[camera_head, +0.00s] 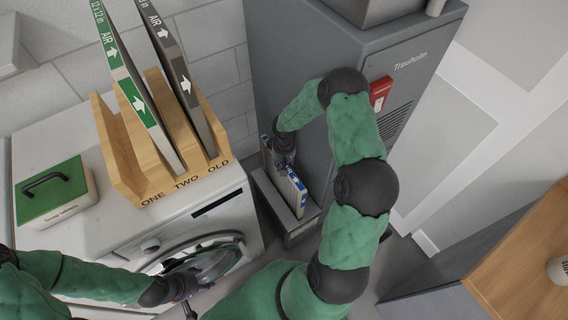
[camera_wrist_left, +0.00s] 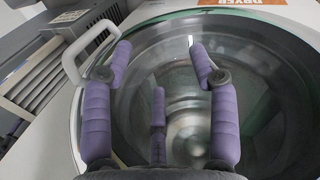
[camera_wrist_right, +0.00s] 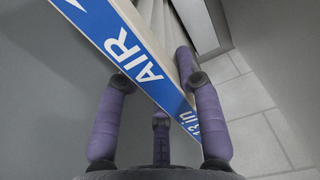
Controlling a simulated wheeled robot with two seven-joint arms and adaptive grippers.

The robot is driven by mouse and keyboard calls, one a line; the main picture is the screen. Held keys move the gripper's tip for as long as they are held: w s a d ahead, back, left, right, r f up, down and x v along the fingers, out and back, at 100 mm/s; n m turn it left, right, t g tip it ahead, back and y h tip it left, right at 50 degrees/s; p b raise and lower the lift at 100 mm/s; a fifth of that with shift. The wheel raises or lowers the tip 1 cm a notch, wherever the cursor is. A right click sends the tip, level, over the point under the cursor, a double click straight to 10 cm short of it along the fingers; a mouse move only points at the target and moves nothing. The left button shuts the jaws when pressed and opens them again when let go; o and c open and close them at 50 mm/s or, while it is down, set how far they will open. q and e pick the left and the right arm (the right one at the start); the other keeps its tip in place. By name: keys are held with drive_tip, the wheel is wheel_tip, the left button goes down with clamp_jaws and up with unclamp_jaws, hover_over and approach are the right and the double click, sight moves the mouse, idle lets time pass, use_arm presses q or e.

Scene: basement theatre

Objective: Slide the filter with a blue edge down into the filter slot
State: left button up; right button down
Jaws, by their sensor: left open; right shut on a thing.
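The filter with a blue edge (camera_head: 299,193) stands in or just over the grey filter slot (camera_head: 310,217) at the side of the grey furnace; I cannot tell how deep it sits. In the right wrist view its blue edge (camera_wrist_right: 122,45) reads "AIR" and runs diagonally between my fingers, with white pleats beside it. My right gripper (camera_head: 285,158) is shut on the filter near its upper far part. My left gripper (camera_head: 192,286) is open and empty in front of the dryer door; its spread fingers show in the left wrist view (camera_wrist_left: 160,85).
A wooden rack (camera_head: 131,150) marked ONE, TWO, OLD stands on the dryer (camera_head: 218,207), holding a green-edged filter (camera_head: 137,95) and a grey-edged filter (camera_head: 180,75). A green-lidded box (camera_head: 58,192) is to its left. The furnace (camera_head: 300,60) rises behind the slot. A wooden surface (camera_head: 520,255) is at right.

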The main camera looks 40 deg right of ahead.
drive_tip(key=c, duration=0.8)
unclamp_jaws()
drive_tip(key=shift+o, duration=0.2)
wheel_tip(320, 180, up, 12)
